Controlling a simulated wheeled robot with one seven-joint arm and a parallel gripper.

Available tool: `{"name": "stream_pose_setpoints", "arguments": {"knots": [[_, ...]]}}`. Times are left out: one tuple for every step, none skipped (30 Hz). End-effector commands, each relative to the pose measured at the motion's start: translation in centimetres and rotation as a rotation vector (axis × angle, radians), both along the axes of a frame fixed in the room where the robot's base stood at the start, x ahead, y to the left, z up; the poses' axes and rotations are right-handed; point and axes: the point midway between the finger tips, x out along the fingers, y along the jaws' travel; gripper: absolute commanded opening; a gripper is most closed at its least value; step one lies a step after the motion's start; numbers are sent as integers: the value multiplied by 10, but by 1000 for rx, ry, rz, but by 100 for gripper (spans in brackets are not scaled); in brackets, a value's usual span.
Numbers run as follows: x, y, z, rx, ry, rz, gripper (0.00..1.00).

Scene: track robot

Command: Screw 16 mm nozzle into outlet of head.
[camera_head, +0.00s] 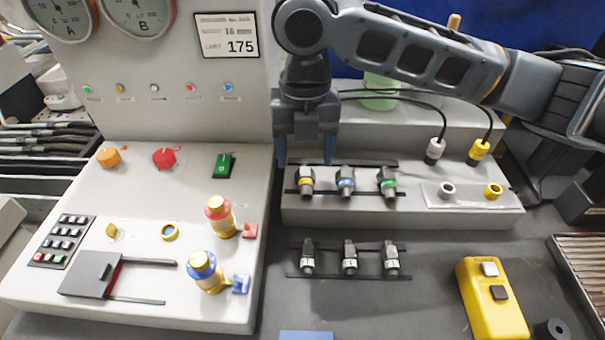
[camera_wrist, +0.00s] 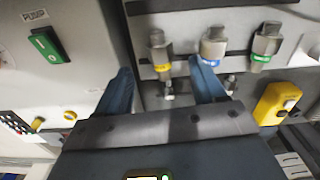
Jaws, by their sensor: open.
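Three metal nozzle-like parts stand in a rack on the grey block, banded yellow (camera_head: 306,182), blue (camera_head: 346,182) and green (camera_head: 388,183). Three darker parts with white labels (camera_head: 307,257) are in a lower rack in front. I cannot read which is 16 mm. My gripper (camera_head: 306,160) is open and points down just above and behind the yellow-banded part. In the wrist view, the yellow-banded part (camera_wrist: 160,52) shows between and beyond my open fingers (camera_wrist: 162,75); the blue-banded part (camera_wrist: 212,48) is near the right fingertip. I cannot identify the head or its outlet.
A control panel (camera_head: 130,215) with knobs, a green switch (camera_head: 223,165) and red and blue valves fills the left. Grey (camera_head: 436,150) and yellow (camera_head: 479,151) cable plugs stand at right. A yellow box (camera_head: 490,300) sits front right. A card (camera_head: 228,35) reads 175.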

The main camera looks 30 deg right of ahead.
Motion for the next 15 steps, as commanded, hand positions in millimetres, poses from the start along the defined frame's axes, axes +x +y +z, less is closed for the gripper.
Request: {"name": "stream_pose_setpoints", "arguments": {"knots": [[-2,1,-4,1,3,0,69],[-3,1,-7,2,1,0,69],[-5,2,-11,2,1,0,69],[-7,3,-15,1,2,0,69],[-8,3,-20,1,3,-1,69],[-10,4,-26,2,1,-1,69],[-12,5,-30,2,2,-1,69],[-12,5,-35,2,2,-2,69],[-11,5,-40,2,1,-2,69],[-11,5,-43,2,0,-2,69],[-11,5,-46,1,0,-2,69],[-11,5,-48,1,0,-1,69],[-11,5,-50,1,0,-1,69],[-11,5,-51,1,0,0,69],[-11,5,-52,2,-1,0,69]]}}
